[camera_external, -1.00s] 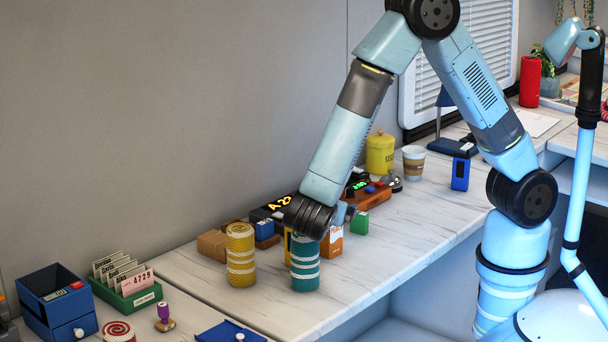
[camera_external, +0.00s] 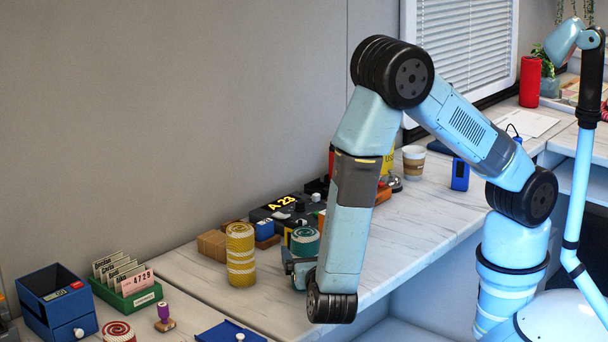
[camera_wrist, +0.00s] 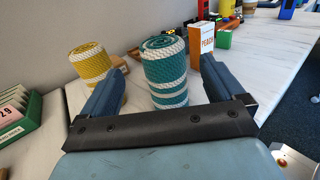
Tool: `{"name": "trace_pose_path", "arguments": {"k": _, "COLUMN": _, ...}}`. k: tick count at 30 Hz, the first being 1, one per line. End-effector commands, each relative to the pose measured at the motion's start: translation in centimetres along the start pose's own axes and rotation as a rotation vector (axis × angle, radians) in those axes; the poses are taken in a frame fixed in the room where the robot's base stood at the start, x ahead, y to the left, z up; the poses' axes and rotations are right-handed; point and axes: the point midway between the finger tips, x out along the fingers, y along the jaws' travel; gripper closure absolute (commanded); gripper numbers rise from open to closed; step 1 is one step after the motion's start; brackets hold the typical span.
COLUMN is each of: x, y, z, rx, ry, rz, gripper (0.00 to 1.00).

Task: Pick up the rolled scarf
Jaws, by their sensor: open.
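A teal-and-white rolled scarf (camera_external: 305,241) stands upright on the marble counter. It also shows in the wrist view (camera_wrist: 165,72), with its spiral end up. A yellow-and-white roll (camera_external: 240,254) stands upright to its left, also in the wrist view (camera_wrist: 90,62). My gripper (camera_external: 297,268) is low at the near side of the teal roll and hides part of its lower body. In the wrist view my gripper (camera_wrist: 163,78) is open, with one finger on each side of the teal roll. Gaps show between roll and fingers.
An orange-and-white box (camera_wrist: 201,40) stands close behind the right finger. A black display (camera_external: 283,205) and wooden block (camera_external: 212,244) lie behind the rolls. A green card tray (camera_external: 128,294) and blue drawer box (camera_external: 58,300) stand left.

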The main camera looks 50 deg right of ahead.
Motion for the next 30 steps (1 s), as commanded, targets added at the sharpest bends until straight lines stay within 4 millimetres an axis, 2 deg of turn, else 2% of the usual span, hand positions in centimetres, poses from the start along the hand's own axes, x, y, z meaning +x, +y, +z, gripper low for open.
{"name": "trace_pose_path", "arguments": {"k": 4, "x": 2.3, "y": -0.1, "z": 0.0, "rx": 0.000, "ry": 0.000, "rz": -0.002, "gripper": 0.05}}
{"name": "trace_pose_path", "arguments": {"k": 14, "x": 4.0, "y": -0.1, "z": 0.0, "rx": 0.000, "ry": 0.001, "rz": -0.001, "gripper": 0.05}}
{"name": "trace_pose_path", "arguments": {"k": 24, "x": 8.2, "y": -0.4, "z": 0.0, "rx": 0.000, "ry": 0.001, "rz": -0.002, "gripper": 0.05}}
{"name": "trace_pose_path", "arguments": {"k": 30, "x": 8.7, "y": -0.3, "z": 0.0, "rx": 0.001, "ry": 0.001, "rz": -0.001, "gripper": 0.05}}
